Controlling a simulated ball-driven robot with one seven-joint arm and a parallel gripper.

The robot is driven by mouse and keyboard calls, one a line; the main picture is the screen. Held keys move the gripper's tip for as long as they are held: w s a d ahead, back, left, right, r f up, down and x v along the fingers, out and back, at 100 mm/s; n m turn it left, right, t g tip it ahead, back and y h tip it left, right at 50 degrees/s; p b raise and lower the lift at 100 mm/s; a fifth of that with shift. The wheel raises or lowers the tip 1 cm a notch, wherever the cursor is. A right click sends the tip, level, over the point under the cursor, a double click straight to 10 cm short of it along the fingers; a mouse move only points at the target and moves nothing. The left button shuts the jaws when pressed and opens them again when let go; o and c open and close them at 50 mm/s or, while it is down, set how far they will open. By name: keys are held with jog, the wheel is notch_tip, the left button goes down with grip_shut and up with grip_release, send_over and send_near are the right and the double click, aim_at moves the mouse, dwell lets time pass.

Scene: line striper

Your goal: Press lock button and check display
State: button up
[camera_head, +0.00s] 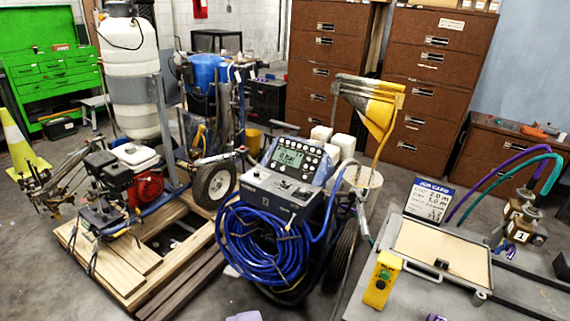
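A blue-grey control console (300,165) stands on a wheeled machine at the middle of the view. Its upper face carries a small lit display (290,157) with dark characters too small to read, and several round buttons or dials around it. A lower grey panel (283,190) has a few small controls. No lock label is legible. A yellow box (382,280) with a small green button-like spot stands at the lower right, on a grey bench. I cannot tell which control is the lock button. My gripper cannot be made out, and nothing is seen touching the console.
Coiled blue hose (262,250) hangs on the machine's front. A wooden pallet (130,265) lies left, bearing an engine unit. A flat tray (440,250), a sign (429,200) and hose fittings (520,222) are on the right bench. Brown cabinets (432,80) line the back.

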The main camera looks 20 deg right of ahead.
grip_shut()
dwell(1.6)
